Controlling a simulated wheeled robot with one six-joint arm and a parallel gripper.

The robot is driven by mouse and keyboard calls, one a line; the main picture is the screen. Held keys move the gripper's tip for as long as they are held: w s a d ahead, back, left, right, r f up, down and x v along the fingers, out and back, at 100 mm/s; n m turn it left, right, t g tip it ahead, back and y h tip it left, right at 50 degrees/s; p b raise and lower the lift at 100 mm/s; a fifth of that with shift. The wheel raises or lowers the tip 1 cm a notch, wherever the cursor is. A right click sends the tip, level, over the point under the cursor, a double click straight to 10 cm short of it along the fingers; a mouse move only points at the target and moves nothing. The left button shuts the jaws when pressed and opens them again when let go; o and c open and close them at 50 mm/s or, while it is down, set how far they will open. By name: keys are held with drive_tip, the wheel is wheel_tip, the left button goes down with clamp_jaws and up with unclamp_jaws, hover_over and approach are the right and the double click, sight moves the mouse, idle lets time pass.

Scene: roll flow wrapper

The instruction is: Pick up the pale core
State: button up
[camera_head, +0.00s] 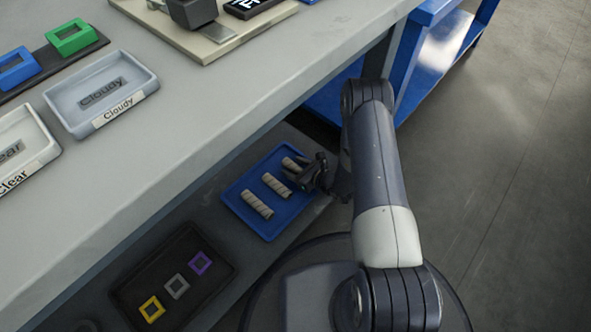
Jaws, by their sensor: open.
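Several pale cores lie in a blue tray (232,196) on the lower shelf under the bench. One pale core (257,204) lies at the near left of the tray, and another pale core (276,185) lies in the middle. A further pale core (291,164) lies at the far right, partly hidden by my gripper. My gripper (296,178) is open over the right side of the tray, close to the far right core. I cannot tell whether it touches that core. The fingertips are small and dark here.
A black tray (215,244) with yellow, grey and purple square frames sits on the same shelf. The bench top (215,110) overhangs the shelf; it carries trays labelled Cloudy (74,122) and Clear (45,158). A blue bench (415,50) stands behind. The floor at right is clear.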

drive_tip(key=c, duration=1.1)
drive_tip(key=shift+o, duration=0.2)
drive_tip(key=shift+r, duration=0.15)
